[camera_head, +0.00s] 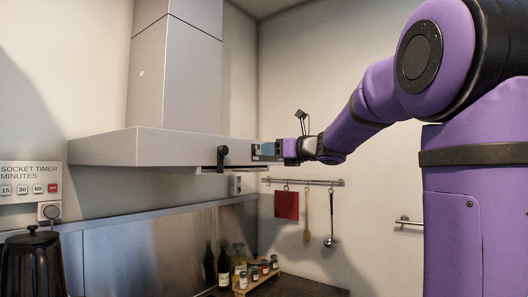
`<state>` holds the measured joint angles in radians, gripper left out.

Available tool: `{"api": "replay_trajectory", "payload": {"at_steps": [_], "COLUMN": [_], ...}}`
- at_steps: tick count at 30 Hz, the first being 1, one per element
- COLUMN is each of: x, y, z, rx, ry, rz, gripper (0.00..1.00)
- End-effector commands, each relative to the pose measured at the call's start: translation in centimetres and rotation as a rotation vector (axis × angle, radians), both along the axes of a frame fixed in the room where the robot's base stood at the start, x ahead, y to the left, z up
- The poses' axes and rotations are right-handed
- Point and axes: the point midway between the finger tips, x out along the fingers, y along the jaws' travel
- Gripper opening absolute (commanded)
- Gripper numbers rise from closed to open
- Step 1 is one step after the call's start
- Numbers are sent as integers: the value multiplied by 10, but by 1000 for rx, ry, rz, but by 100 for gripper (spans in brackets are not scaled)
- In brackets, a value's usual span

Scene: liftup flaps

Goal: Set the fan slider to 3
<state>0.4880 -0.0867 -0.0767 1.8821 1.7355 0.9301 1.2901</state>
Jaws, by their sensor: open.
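A grey range hood (160,147) with a tall chimney hangs on the wall at the left and middle of the head view. My gripper (268,150) is at the right end of the hood's front edge, at the end of my purple arm. It is open, and I see nothing held in it. A small dark panel (256,150) shows on the hood edge right beside the gripper. The fan slider and its numbers are too small or hidden to make out. I cannot tell whether the gripper touches the hood.
A black handle-like part (222,156) sticks out below the hood edge, left of my gripper. A rail (305,182) with hanging utensils is on the wall below my arm. Bottles (224,268) and jars stand on the counter. A socket timer panel (30,182) is at far left.

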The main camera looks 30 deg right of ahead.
Motion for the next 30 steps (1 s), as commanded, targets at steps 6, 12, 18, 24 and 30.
{"api": "replay_trajectory", "payload": {"at_steps": [6,12,18,24,30], "x": [24,30,30,30,30], "y": [9,11,11,11,10], "z": [0,0,0,0,0], "rx": [-1,-1,-1,-1,-1], "ry": [0,0,0,0,0], "rz": [1,0,0,0,0], "gripper": [40,40,40,0,0]}}
